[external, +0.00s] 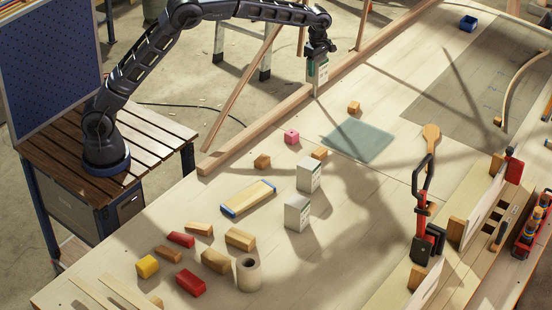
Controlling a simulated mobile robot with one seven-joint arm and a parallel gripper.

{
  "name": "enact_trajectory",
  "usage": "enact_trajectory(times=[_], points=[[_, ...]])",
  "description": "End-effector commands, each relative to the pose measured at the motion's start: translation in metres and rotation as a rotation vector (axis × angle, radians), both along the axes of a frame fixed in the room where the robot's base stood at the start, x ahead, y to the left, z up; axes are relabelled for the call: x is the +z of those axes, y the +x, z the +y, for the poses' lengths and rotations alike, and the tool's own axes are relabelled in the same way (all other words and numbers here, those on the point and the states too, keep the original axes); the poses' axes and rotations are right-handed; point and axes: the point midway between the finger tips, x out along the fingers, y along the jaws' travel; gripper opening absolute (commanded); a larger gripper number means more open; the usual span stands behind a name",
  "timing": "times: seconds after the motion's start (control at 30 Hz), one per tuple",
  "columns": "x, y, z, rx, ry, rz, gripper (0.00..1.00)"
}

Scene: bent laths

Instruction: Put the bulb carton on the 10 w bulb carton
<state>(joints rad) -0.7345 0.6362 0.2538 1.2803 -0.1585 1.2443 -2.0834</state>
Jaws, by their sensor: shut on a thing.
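My gripper (319,56) is shut on a small white and green bulb carton (318,76), held upright above the far long edge of the workbench. Two similar pale grey-white cartons stand upright on the bench, well below and in front of my gripper. One carton (309,175) stands a little behind the other carton (297,213), with a small gap between them. Their print is too small to read, so I cannot tell which is the 10 w bulb carton. Both tops are bare.
A grey-green mat (358,141) lies right of the cartons. A red clamp (421,215) stands at right.

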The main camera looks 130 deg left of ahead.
Motion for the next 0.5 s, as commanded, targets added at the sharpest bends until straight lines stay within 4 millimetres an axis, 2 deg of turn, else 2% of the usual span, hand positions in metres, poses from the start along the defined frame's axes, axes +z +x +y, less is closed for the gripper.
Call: enact_trajectory(times=[0.27, 0.37, 0.5], points=[[0.015, 0.003, -0.003, -0.005, 0.000, 0.000, 0.33], [0.019, 0.014, -0.014, -0.018, 0.001, 0.000, 0.33], [0.031, 0.043, -0.045, -0.054, 0.003, -0.001, 0.33]])
